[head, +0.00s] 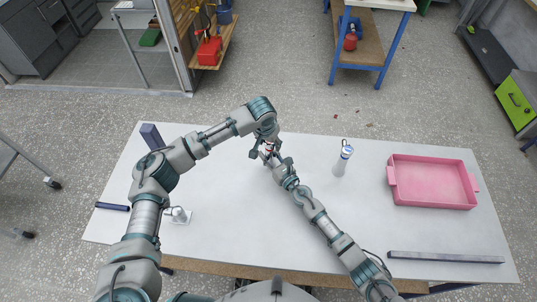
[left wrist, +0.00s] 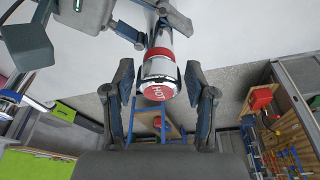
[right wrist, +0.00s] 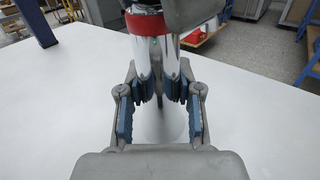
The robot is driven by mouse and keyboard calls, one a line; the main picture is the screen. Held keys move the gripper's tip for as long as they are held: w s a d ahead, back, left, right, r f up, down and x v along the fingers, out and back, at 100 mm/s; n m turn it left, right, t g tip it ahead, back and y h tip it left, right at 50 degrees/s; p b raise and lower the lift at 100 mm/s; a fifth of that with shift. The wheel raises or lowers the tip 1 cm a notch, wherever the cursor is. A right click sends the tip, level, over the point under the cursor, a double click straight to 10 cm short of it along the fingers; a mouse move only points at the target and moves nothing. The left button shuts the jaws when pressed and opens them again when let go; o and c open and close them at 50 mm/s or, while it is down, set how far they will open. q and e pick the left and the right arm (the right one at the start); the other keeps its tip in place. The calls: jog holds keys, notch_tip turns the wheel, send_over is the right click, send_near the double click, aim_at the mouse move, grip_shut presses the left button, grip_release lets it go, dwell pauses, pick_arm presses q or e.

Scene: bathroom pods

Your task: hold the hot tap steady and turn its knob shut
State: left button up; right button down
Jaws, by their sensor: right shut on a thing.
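The hot tap (head: 268,149) stands on the white table, mostly hidden by both my grippers in the head view. In the left wrist view its chrome knob (left wrist: 158,72) shows, with a red cap marked HOT and a red band behind it. My left gripper (left wrist: 160,92) has its fingers on either side of the knob, with narrow gaps visible, so it is open around it. In the right wrist view my right gripper (right wrist: 160,90) is shut on the chrome tap body (right wrist: 155,55), below the red band. The body looks upright.
A second tap with a blue band (head: 343,158) stands to the right, beside a pink tray (head: 398,198). A dark bar (head: 445,257) lies at the front right.

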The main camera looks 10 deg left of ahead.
pick_arm(q)
jog(key=shift+r, duration=0.15)
pick_arm(e)
jog(key=shift+f, duration=0.15)
pick_arm(q)
jog(key=shift+d+r, duration=0.1)
jog(key=shift+r, duration=2.3)
pick_arm(e)
jog(key=c, duration=0.7)
grip_release()
jog(key=shift+s+d, duration=0.25)
jog(key=shift+d, duration=0.05)
pick_arm(q)
jog(key=shift+d, duration=0.1)
pick_arm(e)
jog(key=v, duration=1.1)
jog(key=shift+s+d, duration=0.1)
